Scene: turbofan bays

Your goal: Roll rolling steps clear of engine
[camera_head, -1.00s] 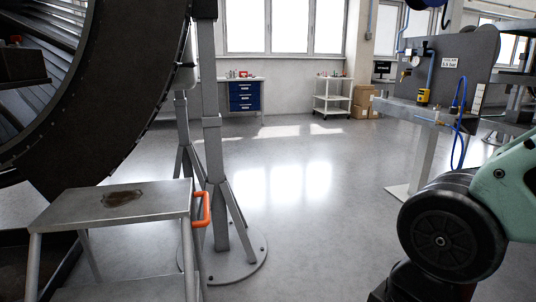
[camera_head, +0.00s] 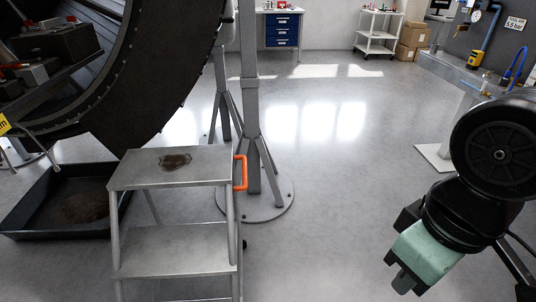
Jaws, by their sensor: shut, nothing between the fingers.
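The rolling steps (camera_head: 170,167) stand in the left middle of the head view, upright on the floor. They have grey metal treads, a brown stain on the top tread, and an orange handle (camera_head: 240,173) on their right side. The top tread is just below the dark round casing of the engine (camera_head: 150,75), overlapping its lower edge in the picture. My arm shows at the right, well apart from the steps. I cannot make out my gripper's fingers.
A grey support stand (camera_head: 251,110) with a round floor plate is right behind the handle. A black drip tray (camera_head: 30,215) lies left of the steps. A metal bench (camera_head: 450,72) stands at the right. The floor (camera_head: 330,180) between stand and bench is clear, back to a blue drawer unit (camera_head: 282,30).

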